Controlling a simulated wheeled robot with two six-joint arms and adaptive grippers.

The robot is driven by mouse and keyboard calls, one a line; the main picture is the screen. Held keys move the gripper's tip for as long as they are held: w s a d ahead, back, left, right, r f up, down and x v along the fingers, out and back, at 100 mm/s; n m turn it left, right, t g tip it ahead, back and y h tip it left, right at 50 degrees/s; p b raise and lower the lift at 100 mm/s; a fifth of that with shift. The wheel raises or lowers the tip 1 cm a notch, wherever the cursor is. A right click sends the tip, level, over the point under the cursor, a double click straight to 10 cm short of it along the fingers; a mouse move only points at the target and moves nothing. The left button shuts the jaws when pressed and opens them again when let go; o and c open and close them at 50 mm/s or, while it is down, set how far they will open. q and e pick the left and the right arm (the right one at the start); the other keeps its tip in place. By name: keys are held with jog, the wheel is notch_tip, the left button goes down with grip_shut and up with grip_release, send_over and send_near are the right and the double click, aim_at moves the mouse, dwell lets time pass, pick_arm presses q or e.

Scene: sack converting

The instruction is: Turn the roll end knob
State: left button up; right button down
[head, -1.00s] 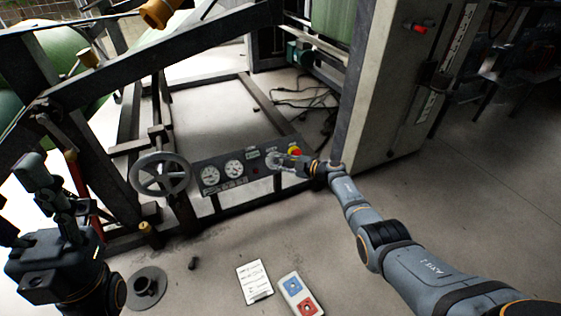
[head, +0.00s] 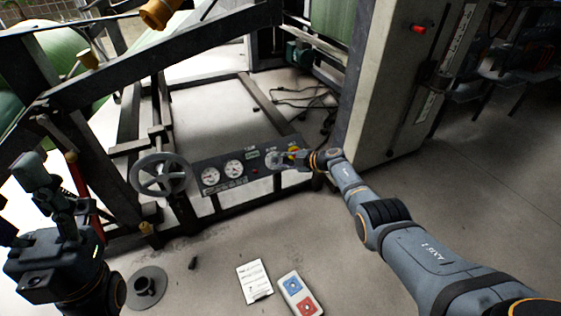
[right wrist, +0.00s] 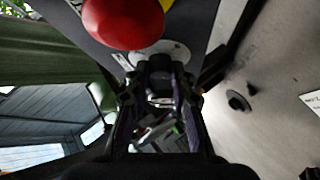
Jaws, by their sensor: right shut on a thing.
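The control panel (head: 240,169) carries two round gauges and a pale round dial plate (head: 272,159), which I take to be the place of the roll end knob. My right gripper (head: 284,160) reaches this plate from the right. A red button (right wrist: 124,20) sits close beside the fingers. My left gripper (head: 30,170) is at the left edge, away from the panel; its jaws are unclear.
A grey handwheel (head: 161,174) stands left of the panel on the dark frame. A grey cabinet (head: 392,90) rises to the right. A notepad (head: 254,281) and a box with blue and red buttons (head: 298,294) are in front. Cables lie behind.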

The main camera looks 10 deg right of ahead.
jog(key=c, duration=1.1)
grip_release()
jog(key=shift+c, duration=0.2)
jog(key=shift+f, duration=0.1)
